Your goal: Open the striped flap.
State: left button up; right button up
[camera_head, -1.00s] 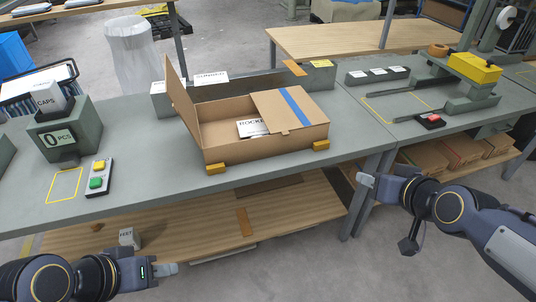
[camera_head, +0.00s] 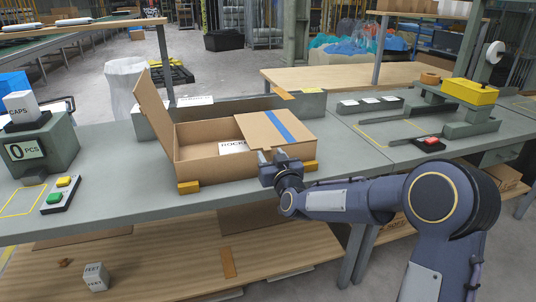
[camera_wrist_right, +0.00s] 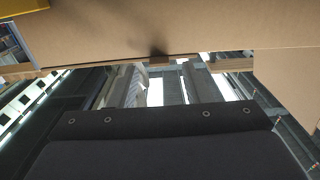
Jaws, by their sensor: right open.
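The cardboard box (camera_head: 215,171) stands on the grey bench. Its striped flap (camera_head: 258,129), with a blue stripe, lies closed over the right part of the opening. A second flap (camera_head: 152,105) stands up at the left. My right gripper (camera_head: 267,158) is open at the box's front wall, just below the flap's front edge. Whether it touches the flap cannot be told. In the right wrist view, cardboard (camera_wrist_right: 210,25) fills the top, with a small tab (camera_wrist_right: 159,60) on its lower edge. My left gripper is out of view.
A white card (camera_head: 232,147) shows inside the box. Yellow-orange blocks (camera_head: 188,187) sit at the box's front corners. A button box (camera_head: 61,194) and a counter (camera_head: 40,150) stand left. The bench front between button box and box is clear.

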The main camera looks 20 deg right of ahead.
jog(key=shift+w, duration=1.05)
jog(key=shift+c, duration=0.3)
grip_shut()
